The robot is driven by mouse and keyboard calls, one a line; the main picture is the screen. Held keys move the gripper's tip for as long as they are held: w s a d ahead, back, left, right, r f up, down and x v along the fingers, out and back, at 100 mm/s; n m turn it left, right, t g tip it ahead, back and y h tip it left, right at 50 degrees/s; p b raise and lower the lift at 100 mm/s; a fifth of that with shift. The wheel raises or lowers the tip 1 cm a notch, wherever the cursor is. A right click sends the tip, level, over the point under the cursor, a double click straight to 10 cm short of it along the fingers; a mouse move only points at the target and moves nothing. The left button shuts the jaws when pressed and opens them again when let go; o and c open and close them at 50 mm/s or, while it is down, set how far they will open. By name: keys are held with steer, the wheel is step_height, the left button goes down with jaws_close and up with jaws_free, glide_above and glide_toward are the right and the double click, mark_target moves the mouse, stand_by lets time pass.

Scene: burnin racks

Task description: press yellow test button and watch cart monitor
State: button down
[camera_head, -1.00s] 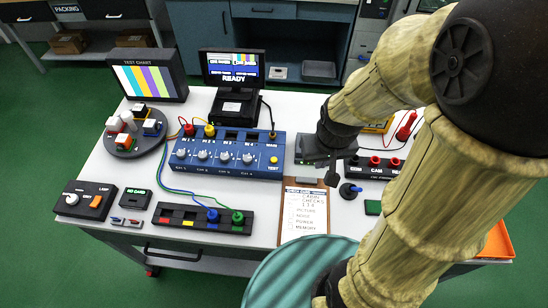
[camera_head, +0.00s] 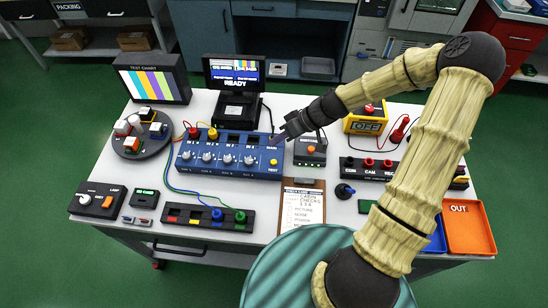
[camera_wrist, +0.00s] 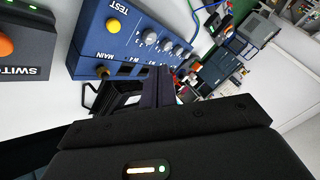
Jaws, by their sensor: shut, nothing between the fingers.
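The yellow test button (camera_head: 273,161) is at the right end of the blue box (camera_head: 222,152), above the word TEST. In the wrist view the button (camera_wrist: 114,26) shows clear of my gripper, with nothing touching it. The monitor (camera_head: 235,72) stands upright behind the blue box and reads READY below colour bars. My gripper (camera_head: 281,136) is shut and empty at the box's back right corner, near the MAIN socket. In the wrist view the dark fingers (camera_wrist: 158,86) reach beside the box's MAIN end; whether they touch it I cannot tell.
A box with an orange button (camera_head: 310,149) stands right of the blue box. A yellow OFF box (camera_head: 366,119) and a CAM panel (camera_head: 371,169) are farther right. A clipboard (camera_head: 302,207) lies in front. A test chart (camera_head: 152,77) stands back left. Cables cross the left side.

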steer(key=shift+w+a+r, duration=0.1)
steer(key=shift+w, duration=0.05)
steer(key=b, duration=0.6)
glide_above(274, 162)
steer(key=d, duration=0.1)
step_height(274, 162, down, 8)
steer(key=shift+f, duration=0.45)
steer(key=shift+w+d, duration=0.1)
stand_by(1.0)
steer(key=shift+s, duration=0.2)
steer(key=shift+f+b, duration=0.15)
steer(key=shift+b, duration=0.2)
steer(key=shift+w+f, duration=0.15)
steer(key=shift+f, duration=0.1)
